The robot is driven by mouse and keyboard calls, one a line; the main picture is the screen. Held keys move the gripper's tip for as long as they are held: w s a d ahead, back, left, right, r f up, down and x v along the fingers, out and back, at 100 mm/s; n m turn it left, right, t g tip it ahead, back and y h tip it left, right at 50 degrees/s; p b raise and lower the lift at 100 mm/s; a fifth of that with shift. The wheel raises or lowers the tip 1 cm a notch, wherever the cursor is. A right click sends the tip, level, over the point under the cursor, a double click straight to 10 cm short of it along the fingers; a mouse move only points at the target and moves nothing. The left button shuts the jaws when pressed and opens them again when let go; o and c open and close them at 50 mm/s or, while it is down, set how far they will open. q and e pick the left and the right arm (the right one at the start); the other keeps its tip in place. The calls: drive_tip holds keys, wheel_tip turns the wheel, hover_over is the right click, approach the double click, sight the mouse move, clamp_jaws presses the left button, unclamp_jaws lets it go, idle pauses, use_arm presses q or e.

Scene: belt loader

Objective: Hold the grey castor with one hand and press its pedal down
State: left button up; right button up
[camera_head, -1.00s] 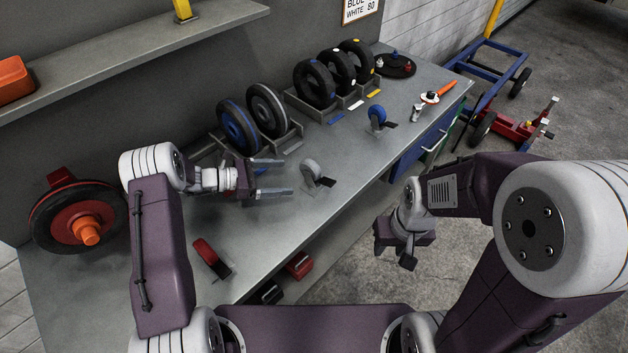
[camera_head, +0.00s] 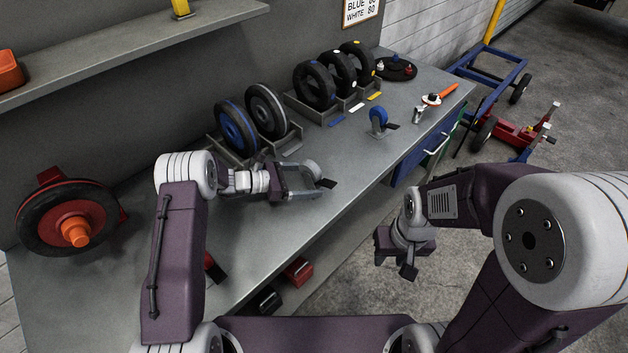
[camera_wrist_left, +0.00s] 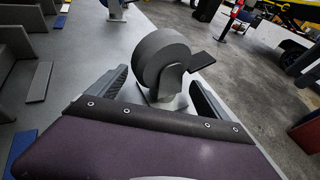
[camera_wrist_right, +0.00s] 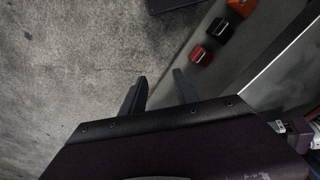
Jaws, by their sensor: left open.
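The grey castor (camera_head: 311,171) stands on the grey bench, with its dark pedal (camera_head: 328,184) sticking out to the right. In the left wrist view the castor's wheel (camera_wrist_left: 162,62) and pedal (camera_wrist_left: 201,61) show large and near. My left gripper (camera_head: 304,178) is open, with one finger on each side of the castor. In the left wrist view its fingers (camera_wrist_left: 158,95) flank the castor's lower part; I cannot tell whether they touch it. My right gripper (camera_head: 397,264) hangs off the bench's front side, over the floor. In the right wrist view its fingers (camera_wrist_right: 160,92) are apart and empty.
A blue castor (camera_head: 378,117) stands further back on the bench. A red castor (camera_head: 213,267) is partly hidden by my left arm. A large red-hubbed wheel (camera_head: 72,222) stands at the left. Black wheels in racks (camera_head: 258,160) line the back.

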use_arm(q)
drive_tip(key=c, duration=1.1)
